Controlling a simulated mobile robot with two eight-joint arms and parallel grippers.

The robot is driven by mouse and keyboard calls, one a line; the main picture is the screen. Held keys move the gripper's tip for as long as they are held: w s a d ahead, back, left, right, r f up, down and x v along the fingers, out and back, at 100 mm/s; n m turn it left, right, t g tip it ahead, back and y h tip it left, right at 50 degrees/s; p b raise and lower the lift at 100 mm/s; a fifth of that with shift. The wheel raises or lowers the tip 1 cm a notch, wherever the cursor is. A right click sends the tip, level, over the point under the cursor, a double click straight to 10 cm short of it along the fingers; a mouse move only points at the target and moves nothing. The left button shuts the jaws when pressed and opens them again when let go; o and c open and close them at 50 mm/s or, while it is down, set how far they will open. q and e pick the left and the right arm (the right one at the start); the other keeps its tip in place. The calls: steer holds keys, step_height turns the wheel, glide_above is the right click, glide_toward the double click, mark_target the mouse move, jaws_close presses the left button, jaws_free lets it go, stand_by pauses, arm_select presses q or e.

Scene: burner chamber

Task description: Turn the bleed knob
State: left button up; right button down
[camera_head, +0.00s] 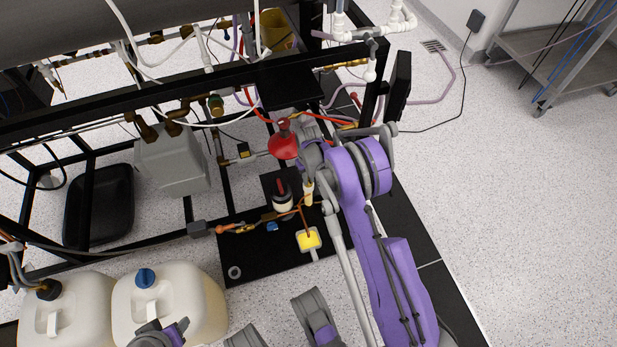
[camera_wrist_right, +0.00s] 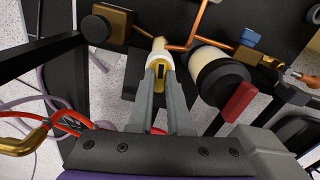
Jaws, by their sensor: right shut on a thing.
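The bleed knob, a small pale yellow and white piece on copper piping, stands over the black panel in the head view (camera_head: 308,196). In the right wrist view the knob (camera_wrist_right: 159,57) sits at the fingertips. My right gripper (camera_wrist_right: 160,80) is shut on it, with one grey finger on each side. The fingers hide the knob's lower part. In the head view my right gripper (camera_head: 308,180) reaches down onto the knob, and my purple wrist hides part of it.
A black and white valve with a red handle (camera_wrist_right: 237,101) stands close to the right of the fingers in the wrist view. A red round part (camera_head: 284,146) and a yellow-topped piece (camera_head: 308,240) are near. Black frame bars surround the area. White jugs (camera_head: 185,300) stand lower left.

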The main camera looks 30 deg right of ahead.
steer(key=n, duration=0.3)
steer(key=shift+n+p, duration=0.3)
steer(key=shift+n, duration=0.1)
steer(key=n, duration=0.8)
steer(key=shift+n, duration=1.9)
steer(key=c, duration=0.9)
jaws_free()
steer(key=shift+o, duration=0.2)
steer(key=shift+r+p, duration=0.15)
steer(key=shift+p, duration=0.15)
